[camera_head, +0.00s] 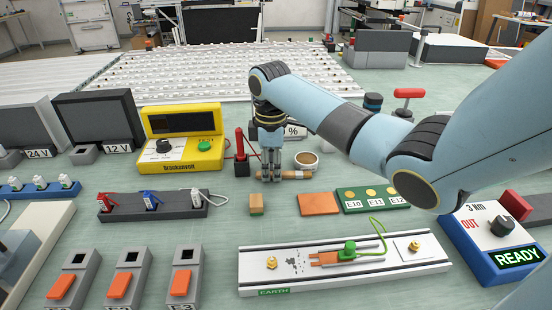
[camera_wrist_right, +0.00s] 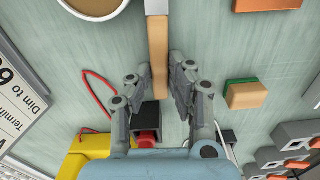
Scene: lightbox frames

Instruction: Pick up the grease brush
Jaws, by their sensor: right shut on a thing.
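The grease brush (camera_head: 299,175) has a tan handle and lies level between the fingers of my right gripper (camera_head: 280,176). The right wrist view shows its tan handle (camera_wrist_right: 159,45) and a pale band at the top edge; its bristles are out of that view. My right gripper also shows there (camera_wrist_right: 160,78), with its fingers on both sides of the handle, shut on it. In the head view the brush is low over the bench, and I cannot tell whether it touches. My left gripper is not in view.
A small cup with brown contents (camera_head: 306,160) stands just behind the brush. A yellow tester (camera_head: 182,138) with a red lead is to the left. A small tan block (camera_head: 256,204), an orange plate (camera_head: 319,203) and a white earth rail (camera_head: 340,264) lie in front.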

